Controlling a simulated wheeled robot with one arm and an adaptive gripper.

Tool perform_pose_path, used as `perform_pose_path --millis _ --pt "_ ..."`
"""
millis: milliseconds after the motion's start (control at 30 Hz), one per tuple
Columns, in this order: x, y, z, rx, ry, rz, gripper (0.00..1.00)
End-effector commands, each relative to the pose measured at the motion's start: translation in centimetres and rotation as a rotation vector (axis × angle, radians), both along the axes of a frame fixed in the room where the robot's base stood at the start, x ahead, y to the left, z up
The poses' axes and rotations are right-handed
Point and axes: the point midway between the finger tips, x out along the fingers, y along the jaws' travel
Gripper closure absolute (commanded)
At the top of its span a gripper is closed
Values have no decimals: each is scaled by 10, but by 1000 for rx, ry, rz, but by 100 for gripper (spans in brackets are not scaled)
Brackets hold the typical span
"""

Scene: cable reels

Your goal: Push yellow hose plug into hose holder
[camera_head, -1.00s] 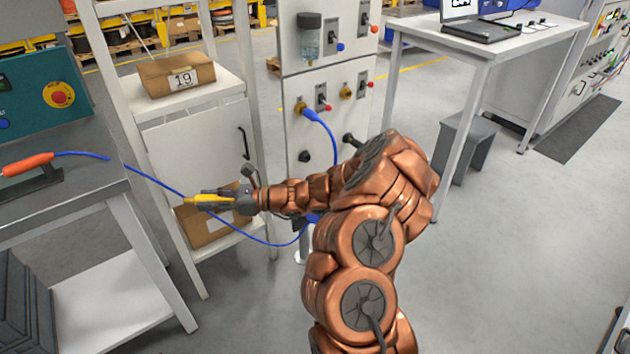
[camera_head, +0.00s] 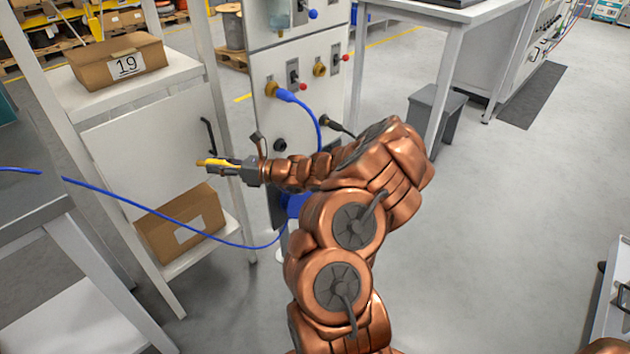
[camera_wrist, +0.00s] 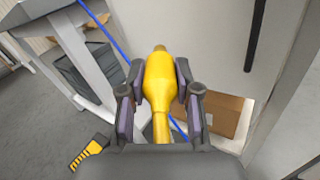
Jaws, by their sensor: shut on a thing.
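My gripper (camera_head: 222,165) is shut on the yellow hose plug (camera_head: 207,162), which points left in the head view. In the wrist view the yellow plug (camera_wrist: 159,80) sits between both fingers, its tip pointing away from my gripper (camera_wrist: 158,92). The plug is held in the air in front of the white cabinet and touches nothing else that I can see. I cannot make out the hose holder with certainty in either view.
A grey-topped table (camera_head: 32,210) stands at left. A blue hose (camera_head: 185,228) hangs from it across to the white panel (camera_head: 262,135). A box marked 19 (camera_head: 85,75) sits on a shelf, another box (camera_head: 160,236) below. Open floor lies right.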

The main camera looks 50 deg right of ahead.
Motion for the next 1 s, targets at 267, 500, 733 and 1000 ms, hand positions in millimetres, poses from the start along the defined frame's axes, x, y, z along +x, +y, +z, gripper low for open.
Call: perform_pose_path --millis 267,500,733,1000 --pt "-36 -122 -57 126 54 -263 100" --pt "-80 -210 -90 242 78 -460 100" --pt "-109 -251 -105 309 84 -559 100" --pt "-108 -259 -107 321 86 -577 100"
